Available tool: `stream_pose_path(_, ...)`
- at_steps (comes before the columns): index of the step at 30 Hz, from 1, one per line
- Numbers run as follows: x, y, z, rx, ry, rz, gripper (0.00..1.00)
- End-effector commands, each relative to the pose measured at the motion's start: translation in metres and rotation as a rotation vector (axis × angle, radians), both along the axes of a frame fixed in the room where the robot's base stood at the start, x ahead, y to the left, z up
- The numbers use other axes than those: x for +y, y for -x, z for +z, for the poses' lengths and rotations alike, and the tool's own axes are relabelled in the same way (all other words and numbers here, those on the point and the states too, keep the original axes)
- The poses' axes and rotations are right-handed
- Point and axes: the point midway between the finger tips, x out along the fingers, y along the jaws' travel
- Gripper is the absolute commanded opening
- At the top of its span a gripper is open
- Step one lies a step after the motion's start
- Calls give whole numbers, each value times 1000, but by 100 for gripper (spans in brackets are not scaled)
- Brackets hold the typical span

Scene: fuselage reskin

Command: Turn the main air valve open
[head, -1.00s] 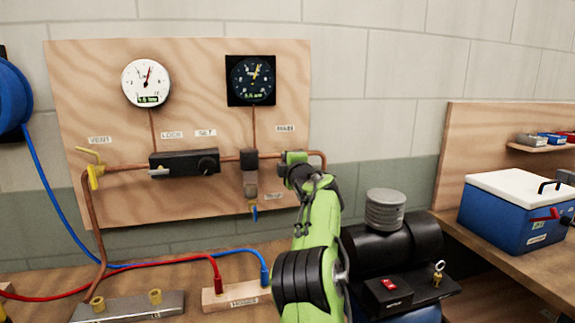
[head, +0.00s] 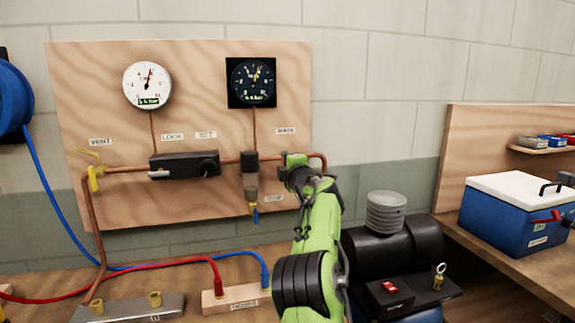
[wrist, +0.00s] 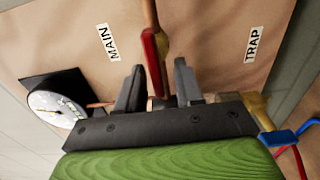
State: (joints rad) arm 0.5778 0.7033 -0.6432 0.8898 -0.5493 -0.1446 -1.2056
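The main air valve's red lever (wrist: 152,62) shows in the wrist view, below the MAIN label (wrist: 107,42) and between my gripper's two dark fingers. My gripper (wrist: 158,85) is open, with a gap visible on each side of the lever. In the head view my gripper (head: 293,168) is up against the plywood panel (head: 100,125), at the right end of the copper pipe and below the MAIN label (head: 286,131). The valve is hidden there behind my gripper and green arm.
A white gauge (head: 148,86) and a black gauge (head: 252,82) hang above the pipe. The black regulator block (head: 185,165) and a small filter (head: 250,190) sit left of my gripper. A black tank (head: 415,238) stands at lower right, near a blue box (head: 510,222).

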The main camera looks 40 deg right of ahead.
Motion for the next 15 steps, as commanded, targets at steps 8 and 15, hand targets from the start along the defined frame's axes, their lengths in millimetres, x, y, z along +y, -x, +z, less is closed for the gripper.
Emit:
stream_pose_path(8, 7, 12, 0, -3, 1, 0, 36)
stream_pose_path(15, 34, 61, -1, -6, -2, 0, 36)
